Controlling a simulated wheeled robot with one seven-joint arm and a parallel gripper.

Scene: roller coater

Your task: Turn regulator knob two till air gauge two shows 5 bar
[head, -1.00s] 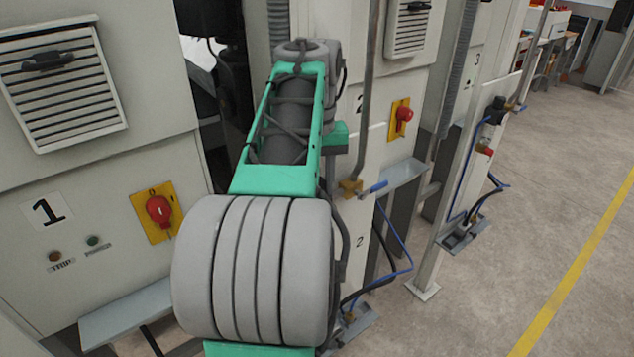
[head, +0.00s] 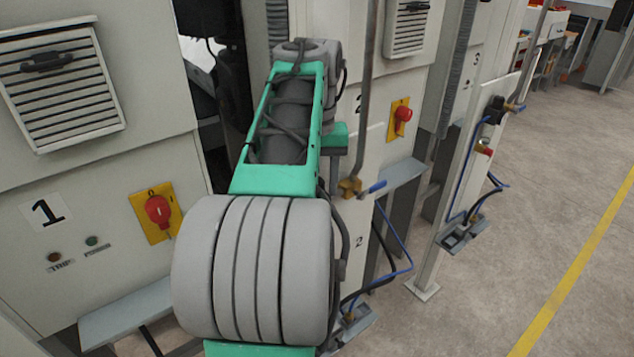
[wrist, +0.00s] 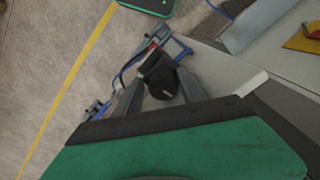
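In the wrist view, a dark round regulator knob (wrist: 163,84) with a small light mark on its face lies between the two grey fingers of my gripper (wrist: 161,80). The fingers are spread, one on each side of the knob; I see no clear contact. The black regulator body joins the knob, with a small red part and a blue-handled valve (wrist: 182,46) beyond it. No number shows there, so I cannot tell which regulator it is. No air gauge face can be read. In the head view my arm hides my gripper and whatever it is at.
In the head view, a pipe with a brass valve (head: 350,187) and blue handle stands right of my arm. Another regulator (head: 495,109) is on a post further right. A red switch (head: 402,114) sits on panel 2. The floor (head: 530,220) to the right is clear.

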